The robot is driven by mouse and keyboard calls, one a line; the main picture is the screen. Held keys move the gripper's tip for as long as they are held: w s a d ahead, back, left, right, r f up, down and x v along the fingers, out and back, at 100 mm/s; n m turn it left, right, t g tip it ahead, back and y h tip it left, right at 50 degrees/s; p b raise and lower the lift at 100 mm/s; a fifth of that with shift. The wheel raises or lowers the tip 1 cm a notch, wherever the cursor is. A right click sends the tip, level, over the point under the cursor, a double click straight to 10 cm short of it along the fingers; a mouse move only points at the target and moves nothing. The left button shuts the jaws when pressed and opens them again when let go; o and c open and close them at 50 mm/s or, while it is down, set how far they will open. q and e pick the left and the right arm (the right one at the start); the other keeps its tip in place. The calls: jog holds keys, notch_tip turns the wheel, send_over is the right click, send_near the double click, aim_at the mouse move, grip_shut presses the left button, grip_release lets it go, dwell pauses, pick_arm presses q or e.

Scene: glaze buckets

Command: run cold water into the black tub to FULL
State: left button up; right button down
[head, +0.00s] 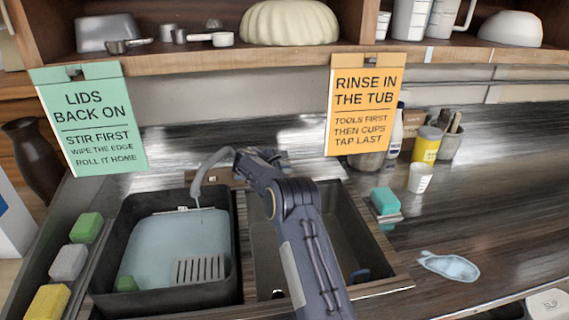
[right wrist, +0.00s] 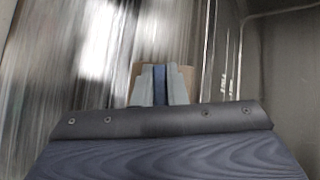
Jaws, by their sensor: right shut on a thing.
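The black tub (head: 128,212) stands in the left sink basin. Pale blue water (head: 165,245) lies in it, its surface below the rim. A small pale mark (head: 182,209) shows at the tub's back wall; its lettering is unreadable. The grey tap spout (head: 205,170) curves over the tub's back, with a thin pale line under its mouth, perhaps a trickle. My right gripper (head: 243,157) is at the tap beside the spout. In the right wrist view its fingers (right wrist: 161,84) are shut on a narrow blue piece, apparently the cold tap handle. My left gripper is out of view.
A green block (head: 127,284) and a slotted grey piece (head: 198,269) show in the tub. The right basin (head: 345,225) is beside it. Two hanging signs (head: 90,118) (head: 362,105) flank the tap. A teal sponge (head: 385,200) and a cup (head: 420,178) stand right.

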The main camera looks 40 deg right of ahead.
jog(key=shift+m+g+y+p, duration=0.55)
jog(key=shift+m+p, duration=0.45)
jog(key=shift+m, duration=0.2)
jog(key=shift+s, duration=0.1)
jog(key=c, duration=1.5)
grip_release()
jog(key=shift+o, duration=0.2)
jog(key=shift+a, duration=0.15)
jog(key=b+v, duration=0.1)
jog(key=v, duration=0.6)
jog(key=shift+a+r+b, duration=0.2)
jog(key=shift+a+b, duration=0.05)
jog(key=shift+b, duration=0.15)
